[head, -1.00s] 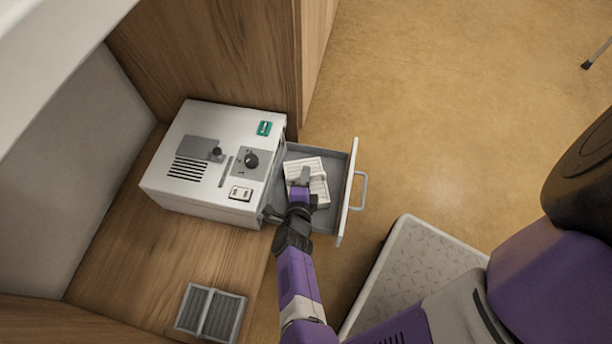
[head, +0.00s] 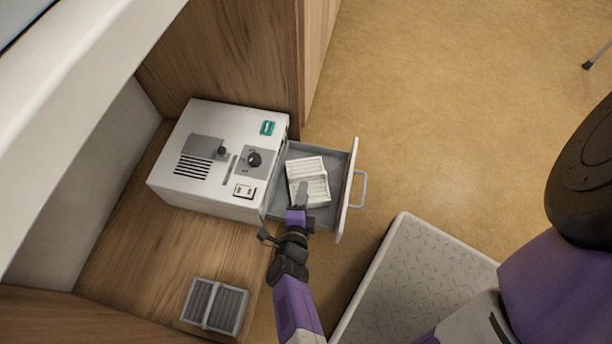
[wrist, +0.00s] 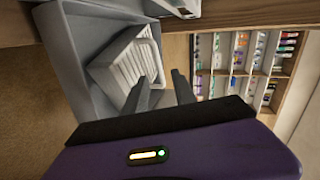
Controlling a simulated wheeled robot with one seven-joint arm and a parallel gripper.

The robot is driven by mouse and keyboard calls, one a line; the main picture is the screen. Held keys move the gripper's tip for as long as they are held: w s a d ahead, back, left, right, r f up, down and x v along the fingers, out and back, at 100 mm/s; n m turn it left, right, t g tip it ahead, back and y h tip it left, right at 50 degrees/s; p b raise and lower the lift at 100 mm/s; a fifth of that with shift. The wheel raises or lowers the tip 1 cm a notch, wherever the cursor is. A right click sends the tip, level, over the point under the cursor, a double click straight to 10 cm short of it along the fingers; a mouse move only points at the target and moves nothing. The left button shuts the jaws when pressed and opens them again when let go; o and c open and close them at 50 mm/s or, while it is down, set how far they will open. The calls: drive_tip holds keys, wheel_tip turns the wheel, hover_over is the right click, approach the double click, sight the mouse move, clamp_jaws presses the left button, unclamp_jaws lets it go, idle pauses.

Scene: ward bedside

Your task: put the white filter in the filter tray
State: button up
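The white filter (head: 308,181) is a pleated block lying in the open filter tray (head: 331,224), a grey drawer pulled out of the white machine (head: 215,150). In the wrist view the white filter (wrist: 125,62) lies inside the grey tray (wrist: 72,60), a little askew to its walls. My gripper (head: 302,190) is at the near side of the filter. In the wrist view its two fingers (wrist: 161,90) stand apart with nothing between them. One fingertip overlaps the filter's edge in that view; I cannot tell whether it touches.
A grey pleated filter (head: 214,306) lies on the wooden surface in front of the machine. The tray's front panel and handle (head: 361,188) stick out over the floor. A shelf of small coloured items (wrist: 245,62) shows in the wrist view.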

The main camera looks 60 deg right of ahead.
drive_tip(key=s+a+r+n+t+y, duration=0.4)
drive_tip(key=s+a+r+n+t, duration=0.2)
drive_tip(key=s+a+r+n, duration=0.6)
drive_tip(key=s+r+n+t+y, duration=0.1)
drive_tip(key=r+n+y, duration=0.3)
drive_tip(key=r+n, duration=0.5)
drive_tip(key=s+d+r+n+t+y, duration=0.1)
drive_tip(key=s+r+n+t+y, duration=0.1)
drive_tip(key=r+n+y, duration=0.3)
wheel_tip(320, 180, up, 4)
drive_tip(key=s+n, duration=0.1)
drive_tip(key=n, duration=0.2)
drive_tip(key=shift+s+n+p, duration=0.35)
drive_tip(key=shift+n, duration=0.05)
drive_tip(key=shift+d, duration=0.1)
